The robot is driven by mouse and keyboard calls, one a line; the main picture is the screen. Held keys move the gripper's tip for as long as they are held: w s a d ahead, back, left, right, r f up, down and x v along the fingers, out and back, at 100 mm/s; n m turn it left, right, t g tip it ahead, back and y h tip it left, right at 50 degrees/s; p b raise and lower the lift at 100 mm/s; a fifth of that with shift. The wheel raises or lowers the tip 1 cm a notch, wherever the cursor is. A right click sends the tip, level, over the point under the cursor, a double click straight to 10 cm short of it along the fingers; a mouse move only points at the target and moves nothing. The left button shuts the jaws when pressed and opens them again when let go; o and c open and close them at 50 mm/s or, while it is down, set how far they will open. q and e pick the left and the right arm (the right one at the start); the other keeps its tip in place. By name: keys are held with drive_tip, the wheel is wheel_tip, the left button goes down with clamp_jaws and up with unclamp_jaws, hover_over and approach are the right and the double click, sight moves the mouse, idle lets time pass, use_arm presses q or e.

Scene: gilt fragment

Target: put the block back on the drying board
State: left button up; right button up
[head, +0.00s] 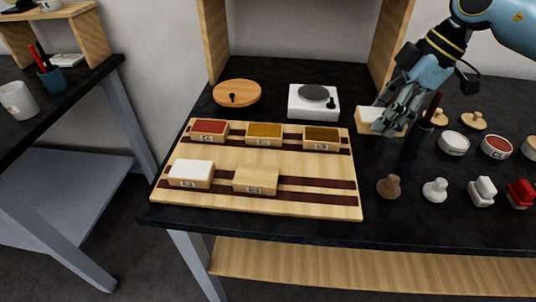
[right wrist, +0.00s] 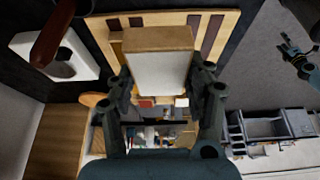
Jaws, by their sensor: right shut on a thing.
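My right gripper (head: 388,118) is shut on a pale wooden block (head: 367,116), right of the drying board. In the right wrist view the block (right wrist: 158,64) sits between both fingers, a whitish face towards the camera. The drying board (head: 220,200) is light wood with dark strips. It bears several blocks: a red-topped one (head: 210,129), two brownish ones (head: 264,131) (head: 322,135), a white-topped one (head: 190,171) and a plain wood one (head: 256,177). Part of what seems my left gripper (right wrist: 296,58) shows only in the right wrist view, its fingers too small to judge.
Behind the board are a round wooden disc (head: 237,93) and a white device with a grey plate (head: 314,101). A dark red upright handle (head: 433,107) stands by the right gripper. Round tins (head: 454,143) and several stamps (head: 389,186) fill the right side. The board's front right has bare space.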

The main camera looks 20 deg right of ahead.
drive_tip(key=shift+f, duration=0.15)
hover_over(310, 173)
drive_tip(key=d, duration=0.1)
drive_tip(key=f, duration=0.6)
drive_tip(key=shift+s+d+f+p, duration=0.1)
drive_tip(key=shift+s+f+p, duration=0.2)
drive_tip(key=shift+f+p, duration=0.05)
drive_tip(key=shift+f, duration=2)
drive_tip(key=shift+f, duration=0.1)
drive_tip(key=o, duration=1.4)
drive_tip(key=v, duration=1.2)
drive_tip(key=shift+s, duration=0.15)
